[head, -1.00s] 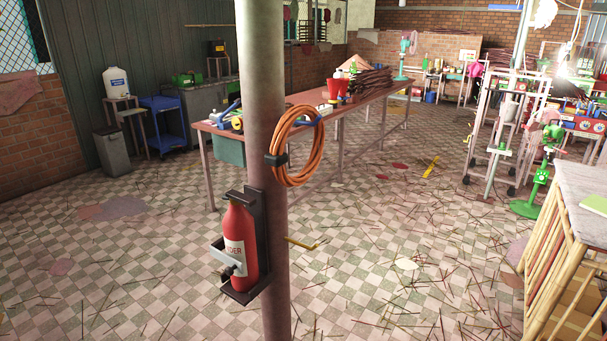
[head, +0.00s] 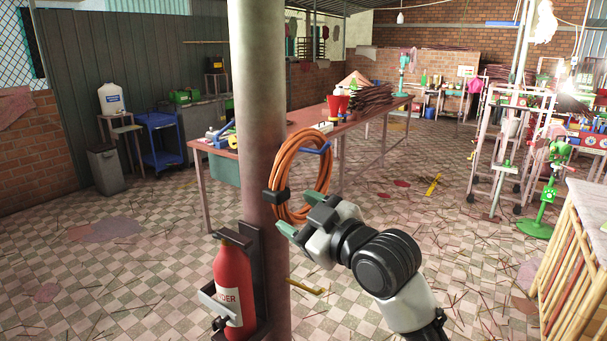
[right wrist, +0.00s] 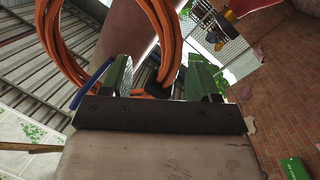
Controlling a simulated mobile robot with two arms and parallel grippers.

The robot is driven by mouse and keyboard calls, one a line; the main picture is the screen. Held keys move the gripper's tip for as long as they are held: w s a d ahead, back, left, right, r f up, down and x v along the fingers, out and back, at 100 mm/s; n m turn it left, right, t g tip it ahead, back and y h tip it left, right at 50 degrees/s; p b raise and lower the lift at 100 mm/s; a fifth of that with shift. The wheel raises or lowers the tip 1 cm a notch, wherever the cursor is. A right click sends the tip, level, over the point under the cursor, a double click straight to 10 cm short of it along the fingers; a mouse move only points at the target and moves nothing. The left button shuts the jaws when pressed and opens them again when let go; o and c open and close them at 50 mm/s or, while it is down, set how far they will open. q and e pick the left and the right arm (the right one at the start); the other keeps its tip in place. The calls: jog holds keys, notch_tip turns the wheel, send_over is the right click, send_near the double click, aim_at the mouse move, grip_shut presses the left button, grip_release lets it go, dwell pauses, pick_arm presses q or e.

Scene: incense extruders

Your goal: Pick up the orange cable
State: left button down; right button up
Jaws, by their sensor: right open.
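The orange cable (head: 284,173) is a coil hanging on a dark bracket (head: 275,196) on the grey pole (head: 262,95). A blue hook-like piece (head: 318,149) shows at the coil's upper right. My right gripper (head: 312,216) is open just in front of the coil's lower right part. In the right wrist view, the orange cable (right wrist: 158,40) passes between the two green fingers of my right gripper (right wrist: 160,75), and the coil's other side lies left of them. I cannot tell whether the fingers touch it. My left gripper is out of view.
A red extinguisher (head: 232,282) sits in a dark holder low on the pole. A long table (head: 355,125) with tools and red cups stands behind. A bamboo-sided bench (head: 570,255) is at the right. Thin sticks litter the tiled floor.

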jog(key=shift+w+a, duration=0.2)
jog(key=shift+a, duration=0.05)
jog(key=shift+w+a+r, duration=0.1)
jog(key=shift+a, duration=0.15)
jog(key=x, duration=0.1)
jog(key=p+x, duration=0.1)
jog(key=x, duration=0.1)
jog(key=p+x, duration=0.1)
jog(key=shift+a+f, duration=0.3)
jog(key=shift+a, duration=0.1)
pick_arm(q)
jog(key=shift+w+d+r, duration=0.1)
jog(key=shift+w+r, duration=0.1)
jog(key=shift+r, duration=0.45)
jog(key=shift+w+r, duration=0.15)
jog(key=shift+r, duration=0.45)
pick_arm(e)
jog(key=shift+d, duration=0.1)
jog(key=shift+c, duration=0.8)
grip_shut()
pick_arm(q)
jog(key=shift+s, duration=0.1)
pick_arm(e)
jog(key=shift+r, duration=0.1)
